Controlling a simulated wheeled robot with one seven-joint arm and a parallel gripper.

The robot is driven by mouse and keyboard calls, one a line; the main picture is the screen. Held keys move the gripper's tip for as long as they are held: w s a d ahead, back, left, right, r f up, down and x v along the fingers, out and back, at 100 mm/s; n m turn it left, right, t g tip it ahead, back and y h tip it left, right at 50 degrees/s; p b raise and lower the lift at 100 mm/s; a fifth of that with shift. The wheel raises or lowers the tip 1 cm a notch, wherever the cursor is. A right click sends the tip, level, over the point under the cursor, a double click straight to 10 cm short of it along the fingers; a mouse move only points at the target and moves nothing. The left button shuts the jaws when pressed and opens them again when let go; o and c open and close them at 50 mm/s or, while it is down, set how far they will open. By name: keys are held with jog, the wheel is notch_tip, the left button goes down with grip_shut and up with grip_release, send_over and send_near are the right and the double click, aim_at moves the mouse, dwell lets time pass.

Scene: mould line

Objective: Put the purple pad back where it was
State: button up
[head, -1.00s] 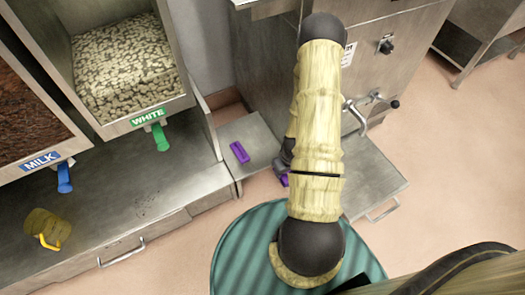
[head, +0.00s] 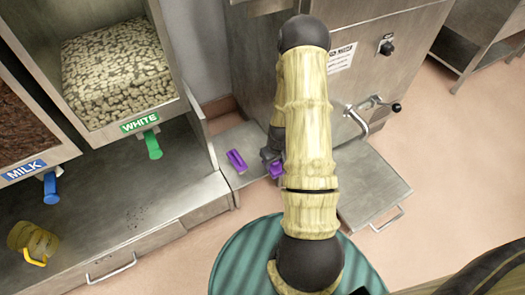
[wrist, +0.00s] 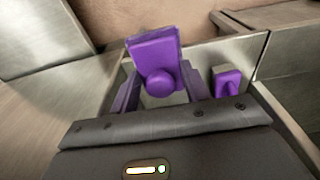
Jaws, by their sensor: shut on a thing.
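The purple pad (wrist: 152,50) is a flat block with a round knob, and it is held between the two fingers of my gripper (wrist: 160,86). In the head view, my gripper (head: 268,155) is partly hidden by my arm, and a bit of the purple pad (head: 276,169) shows beside it. A second purple piece (head: 236,161) sits on the small steel ledge (head: 230,140), just left of my gripper. It also shows in the wrist view (wrist: 228,84), right of the held pad and apart from it.
Steel bins with a green-handled WHITE outlet (head: 153,146) and a blue-handled MILK outlet (head: 50,188) stand at left. A yellow-handled jug (head: 33,242) is on the counter (head: 130,225). A steel machine with a crank (head: 378,107) stands behind my arm. A green ribbed round top (head: 245,262) is in front.

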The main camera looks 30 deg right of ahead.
jog(key=w+b, duration=0.3)
jog(key=w, duration=0.6)
jog(key=shift+w+f+b, duration=0.1)
jog(key=shift+w+b, duration=0.25)
jog(key=shift+b, duration=0.05)
jog(key=shift+d, duration=0.1)
notch_tip(320, 180, down, 3)
jog(key=b, duration=0.3)
jog(key=shift+f, duration=0.2)
jog(key=o, duration=0.9)
jog(key=shift+f, duration=0.1)
jog(key=shift+o, duration=0.2)
